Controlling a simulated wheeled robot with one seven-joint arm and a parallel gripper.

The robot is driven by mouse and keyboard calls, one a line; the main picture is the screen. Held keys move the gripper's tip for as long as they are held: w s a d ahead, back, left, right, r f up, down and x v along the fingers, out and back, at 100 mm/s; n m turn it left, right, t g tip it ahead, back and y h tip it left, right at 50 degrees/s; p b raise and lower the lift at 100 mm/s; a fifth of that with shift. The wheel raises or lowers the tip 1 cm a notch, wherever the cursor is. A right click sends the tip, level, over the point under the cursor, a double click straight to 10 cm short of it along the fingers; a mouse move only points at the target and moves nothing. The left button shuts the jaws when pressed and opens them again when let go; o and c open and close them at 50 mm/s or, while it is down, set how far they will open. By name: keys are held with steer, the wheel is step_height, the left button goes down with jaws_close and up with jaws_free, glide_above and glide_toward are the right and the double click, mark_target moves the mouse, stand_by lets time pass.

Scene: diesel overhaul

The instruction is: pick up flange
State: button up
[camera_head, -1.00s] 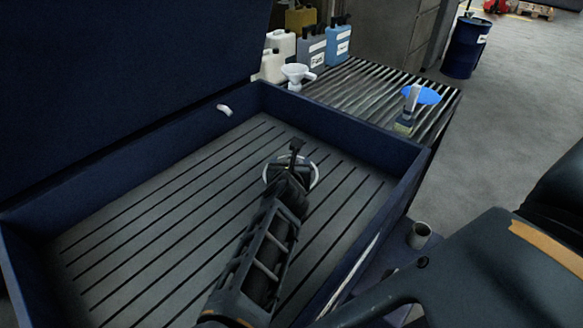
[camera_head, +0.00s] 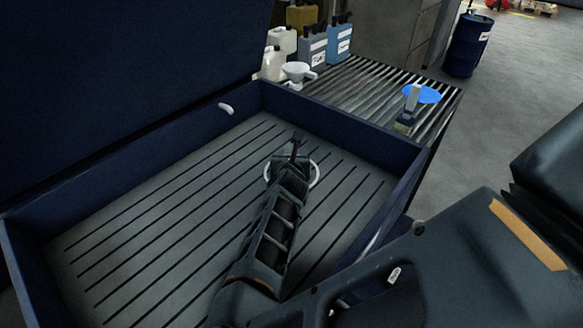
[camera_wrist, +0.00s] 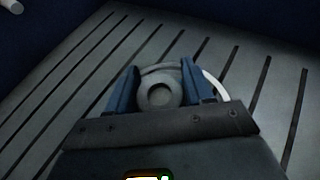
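The flange lies on the slatted floor of the blue tray. Its pale rim (camera_head: 317,176) shows around my gripper in the head view, and the rest is mostly covered by my arm. In the wrist view its round grey hub (camera_wrist: 158,96) with a hole sits between my two blue fingers, and the pale rim curves past the right finger. My gripper (camera_wrist: 160,72) is down at the flange, one finger on each side of the hub. The gap is about as wide as the hub, so I cannot tell whether the fingers touch it.
The blue tray (camera_head: 350,137) has raised walls around my gripper. A small white fitting (camera_head: 225,109) is on its back wall. Behind stand a white funnel (camera_head: 298,72) and several jugs (camera_head: 312,45). A brush (camera_head: 409,110) and blue disc (camera_head: 428,94) lie on the slatted table.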

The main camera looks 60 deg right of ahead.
steer(key=c, duration=0.9)
jaws_close()
steer(key=shift+r, duration=0.15)
